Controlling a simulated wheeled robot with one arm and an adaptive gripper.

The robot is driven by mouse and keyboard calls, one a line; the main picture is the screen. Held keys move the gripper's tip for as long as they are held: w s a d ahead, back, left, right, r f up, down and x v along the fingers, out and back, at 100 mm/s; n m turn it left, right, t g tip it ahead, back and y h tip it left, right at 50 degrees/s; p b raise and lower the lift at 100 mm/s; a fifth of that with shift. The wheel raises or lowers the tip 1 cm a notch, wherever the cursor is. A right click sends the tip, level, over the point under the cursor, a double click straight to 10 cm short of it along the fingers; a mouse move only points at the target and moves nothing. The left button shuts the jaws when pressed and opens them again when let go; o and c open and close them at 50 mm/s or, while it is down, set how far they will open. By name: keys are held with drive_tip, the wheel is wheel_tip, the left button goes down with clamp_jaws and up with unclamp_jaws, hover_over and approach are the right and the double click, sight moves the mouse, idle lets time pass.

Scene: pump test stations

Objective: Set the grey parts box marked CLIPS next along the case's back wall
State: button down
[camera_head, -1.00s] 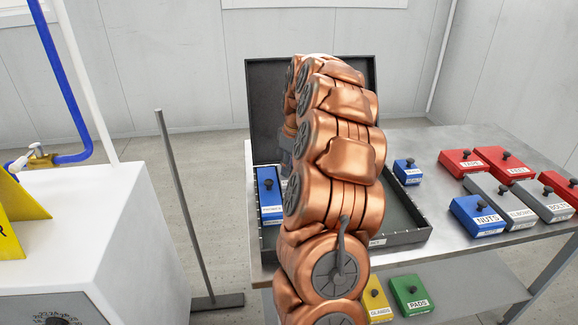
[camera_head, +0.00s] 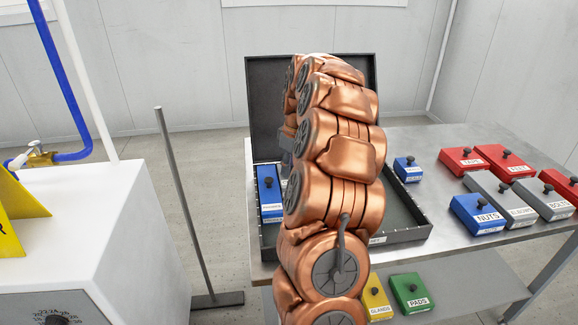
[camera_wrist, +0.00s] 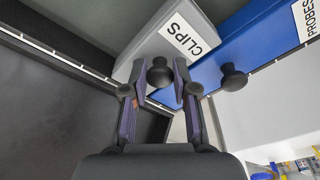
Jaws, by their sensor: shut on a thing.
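The grey parts box marked CLIPS (camera_wrist: 185,32) shows in the wrist view, beside a blue box marked PROBES (camera_wrist: 262,45). My gripper (camera_wrist: 160,75) is shut on the black knob of the CLIPS box. The box lies close to the rim of the dark case (camera_wrist: 62,62), and its side is at or very near the blue box. I cannot tell whether it rests on the case floor. In the head view the open case (camera_head: 408,238) stands on the metal table with its lid (camera_head: 268,95) up. My arm hides the gripper and grey box there.
A blue box (camera_head: 270,200) sits at the case's left side and another blue box (camera_head: 407,172) at its right. Red, grey and blue boxes, including NUTS (camera_head: 478,215), stand right on the table. A grey pole (camera_head: 183,200) and a white cabinet (camera_head: 95,225) stand left.

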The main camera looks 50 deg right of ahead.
idle(0.3)
drive_tip(key=c, duration=0.8)
unclamp_jaws()
drive_tip(key=r, duration=0.4)
drive_tip(key=s+r, duration=0.1)
drive_tip(key=r, duration=0.6)
drive_tip(key=shift+s+d+r, duration=0.15)
drive_tip(key=shift+s+r, duration=0.2)
drive_tip(key=shift+r, duration=0.05)
